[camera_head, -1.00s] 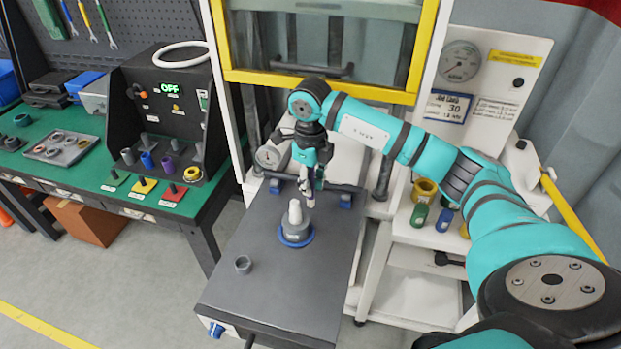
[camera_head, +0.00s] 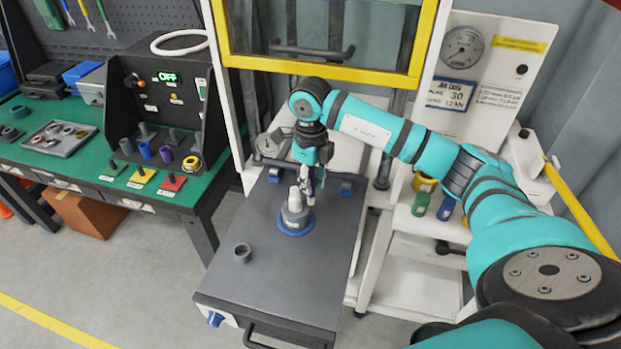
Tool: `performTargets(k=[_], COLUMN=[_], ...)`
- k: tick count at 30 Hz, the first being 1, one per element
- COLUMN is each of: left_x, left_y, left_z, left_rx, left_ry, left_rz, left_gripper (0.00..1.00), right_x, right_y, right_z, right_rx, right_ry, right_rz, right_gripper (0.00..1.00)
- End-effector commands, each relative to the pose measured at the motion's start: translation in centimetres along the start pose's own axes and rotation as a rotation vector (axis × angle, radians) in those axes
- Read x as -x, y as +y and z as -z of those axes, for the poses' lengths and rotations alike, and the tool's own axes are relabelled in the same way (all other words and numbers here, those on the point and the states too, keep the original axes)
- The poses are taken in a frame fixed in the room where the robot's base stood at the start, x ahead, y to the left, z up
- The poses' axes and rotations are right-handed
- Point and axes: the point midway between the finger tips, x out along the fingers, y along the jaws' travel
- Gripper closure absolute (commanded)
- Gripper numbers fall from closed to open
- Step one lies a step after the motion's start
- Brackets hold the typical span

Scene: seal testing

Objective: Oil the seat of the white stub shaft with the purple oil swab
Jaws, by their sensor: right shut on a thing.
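The white stub shaft (camera_head: 294,198) stands upright in a grey holder with a blue ring (camera_head: 296,229) on the dark grey bench top. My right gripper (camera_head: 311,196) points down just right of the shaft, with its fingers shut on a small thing. The fingers hide most of it, so I cannot make out its shape or colour, or whether it touches the shaft. A small purple cylinder (camera_head: 166,155) stands at the foot of the black box on the green table; I cannot tell whether it is the oil swab. My left gripper is not in view.
A yellow-framed window (camera_head: 320,72) rises behind. The black box (camera_head: 160,105) and coloured pads stand on the left table. Green and blue bottles (camera_head: 446,208) stand on the right shelf.

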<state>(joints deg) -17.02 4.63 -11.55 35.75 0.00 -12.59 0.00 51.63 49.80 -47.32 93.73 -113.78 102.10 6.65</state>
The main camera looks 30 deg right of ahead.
Motion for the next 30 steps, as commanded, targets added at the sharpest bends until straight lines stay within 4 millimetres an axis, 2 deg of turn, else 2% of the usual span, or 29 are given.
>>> performTargets(k=[30], left_x=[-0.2], left_y=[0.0], left_z=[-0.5], left_rx=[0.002], left_ry=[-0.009], left_rz=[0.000], left_gripper=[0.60], right_x=[0.0], right_y=[0.8], right_z=[-0.9], right_rx=[-0.001], right_ry=[0.000], right_rz=[0.000], right_gripper=[1.00])
